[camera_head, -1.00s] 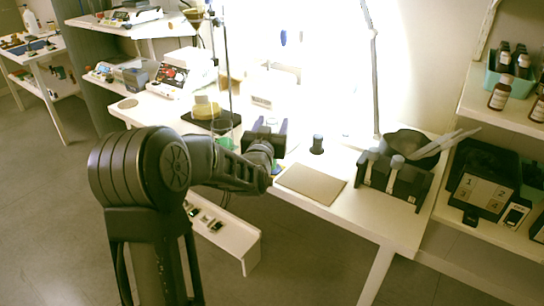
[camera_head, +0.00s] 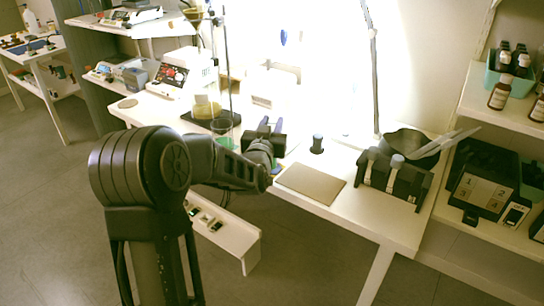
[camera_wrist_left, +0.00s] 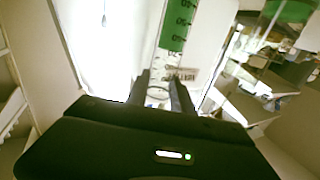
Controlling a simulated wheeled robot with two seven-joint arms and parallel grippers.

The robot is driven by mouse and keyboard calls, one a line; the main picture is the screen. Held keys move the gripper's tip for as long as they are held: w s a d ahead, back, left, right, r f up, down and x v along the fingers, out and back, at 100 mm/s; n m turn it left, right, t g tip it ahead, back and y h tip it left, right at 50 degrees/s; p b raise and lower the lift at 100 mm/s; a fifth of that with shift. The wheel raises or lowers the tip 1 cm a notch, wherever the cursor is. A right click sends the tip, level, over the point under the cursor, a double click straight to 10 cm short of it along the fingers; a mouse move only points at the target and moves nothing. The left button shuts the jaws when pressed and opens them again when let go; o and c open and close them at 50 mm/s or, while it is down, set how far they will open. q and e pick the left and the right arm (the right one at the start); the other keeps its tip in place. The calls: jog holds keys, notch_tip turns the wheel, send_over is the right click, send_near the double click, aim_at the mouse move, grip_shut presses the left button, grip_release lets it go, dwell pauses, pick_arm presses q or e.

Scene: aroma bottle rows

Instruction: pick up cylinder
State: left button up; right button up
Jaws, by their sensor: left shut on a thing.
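The cylinder (camera_wrist_left: 178,25) is a clear tube with green bands and scale marks, seen in the left wrist view. It stands out beyond my left gripper (camera_wrist_left: 161,92), whose two dark fingers are shut on its lower part. In the head view my left gripper (camera_head: 270,128) is over the bright table, seen from behind. The cylinder cannot be made out there against the glare and behind the gripper. My right gripper is not in view.
A lamp pole (camera_head: 375,85) rises behind.

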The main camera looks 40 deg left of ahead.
pick_arm(q)
grip_shut()
dwell(0.8)
